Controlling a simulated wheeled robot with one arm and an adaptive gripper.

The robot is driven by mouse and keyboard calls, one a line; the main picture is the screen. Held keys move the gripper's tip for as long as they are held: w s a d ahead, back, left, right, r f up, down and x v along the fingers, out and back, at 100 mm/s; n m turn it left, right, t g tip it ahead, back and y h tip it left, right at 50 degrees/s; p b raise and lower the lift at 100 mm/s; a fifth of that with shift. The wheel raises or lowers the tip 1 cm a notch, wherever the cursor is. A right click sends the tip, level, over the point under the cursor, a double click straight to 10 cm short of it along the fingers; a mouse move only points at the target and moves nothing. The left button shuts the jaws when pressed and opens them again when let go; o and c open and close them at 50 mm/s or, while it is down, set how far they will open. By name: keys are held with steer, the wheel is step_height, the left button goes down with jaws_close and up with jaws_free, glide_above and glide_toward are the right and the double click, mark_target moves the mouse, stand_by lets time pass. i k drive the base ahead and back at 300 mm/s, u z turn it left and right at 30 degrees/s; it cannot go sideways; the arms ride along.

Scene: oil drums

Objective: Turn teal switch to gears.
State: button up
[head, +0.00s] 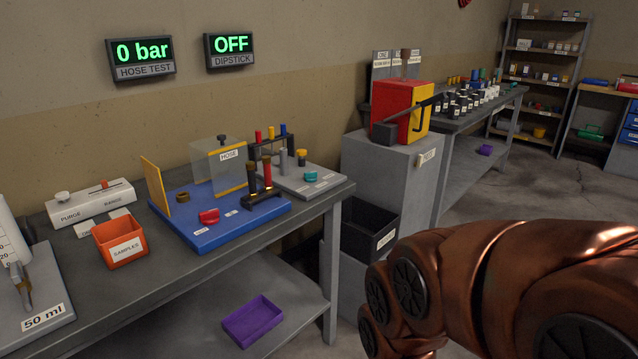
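A small teal knob (310,176), which looks like the teal switch, sits on a grey board (287,184) at the right end of the near workbench. Any labels around it are too small to read, so I cannot tell its setting. A wall display marked DIPSTICK (231,50) reads OFF. My copper-coloured arm fills the lower right of the head view, apart from the knob. My gripper's fingertips are not in view.
Next to the knob is a blue board (205,232) with a clear HOSE shield, a red knob and a dark tube rack. A grey cabinet (390,165) carrying a red and yellow box stands to the right. An orange SAMPLES bin (120,243) sits on the left.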

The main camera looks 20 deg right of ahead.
mark_target(310, 177)
steer(key=z, duration=0.05)
steer(key=k, duration=0.65)
steer(key=u, duration=0.7)
steer(key=i, duration=1.5)
steer(key=z, duration=0.6)
